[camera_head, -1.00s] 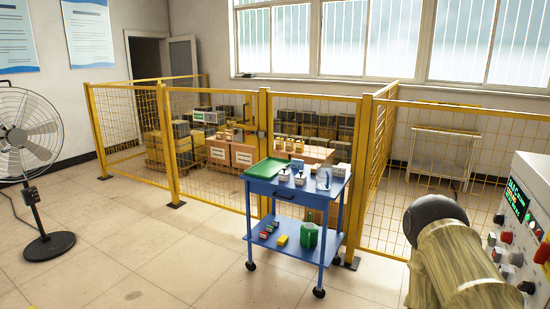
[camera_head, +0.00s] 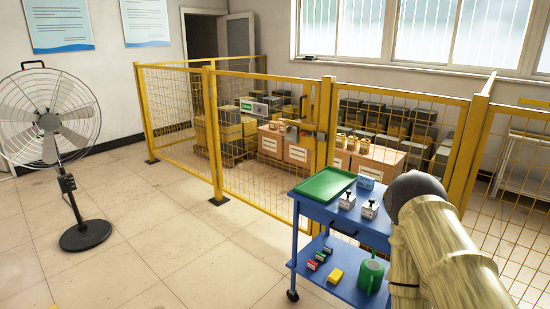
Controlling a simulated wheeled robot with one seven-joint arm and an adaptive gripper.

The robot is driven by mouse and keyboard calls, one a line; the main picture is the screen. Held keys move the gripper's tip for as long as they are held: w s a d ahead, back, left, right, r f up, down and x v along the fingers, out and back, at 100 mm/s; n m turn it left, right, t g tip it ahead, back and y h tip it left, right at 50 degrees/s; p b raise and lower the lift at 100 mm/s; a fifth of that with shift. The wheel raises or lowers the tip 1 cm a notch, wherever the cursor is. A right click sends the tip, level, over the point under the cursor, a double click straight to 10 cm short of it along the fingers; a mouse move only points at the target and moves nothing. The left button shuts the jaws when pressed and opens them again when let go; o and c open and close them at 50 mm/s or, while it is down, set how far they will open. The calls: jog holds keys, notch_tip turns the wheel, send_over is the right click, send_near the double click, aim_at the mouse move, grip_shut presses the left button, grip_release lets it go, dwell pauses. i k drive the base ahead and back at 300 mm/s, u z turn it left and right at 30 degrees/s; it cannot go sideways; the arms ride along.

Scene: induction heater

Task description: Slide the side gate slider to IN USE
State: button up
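The yellow mesh side gate (camera_head: 213,135) stands shut in the fence left of the blue cart. A small sign plate (camera_head: 253,107) with a green part and a grey part hangs on its upper mesh. It looks like the slider sign, but its lettering is too small to read. A beige arm link of mine with a dark rounded end fills the lower right, over the cart's right side. My gripper is not in view.
The blue cart (camera_head: 322,213) stands before the fence with a green tray (camera_head: 324,184), small boxes and a green can (camera_head: 371,274). A black floor fan (camera_head: 48,128) stands at the left. Boxes are stacked behind the fence. Floor between fan and cart is clear.

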aim_at(259, 109)
jog(key=u, duration=0.35)
jog(key=i, duration=2.1)
jog(key=u, duration=0.15)
jog(key=i, duration=1.9)
jog(key=z, duration=0.05)
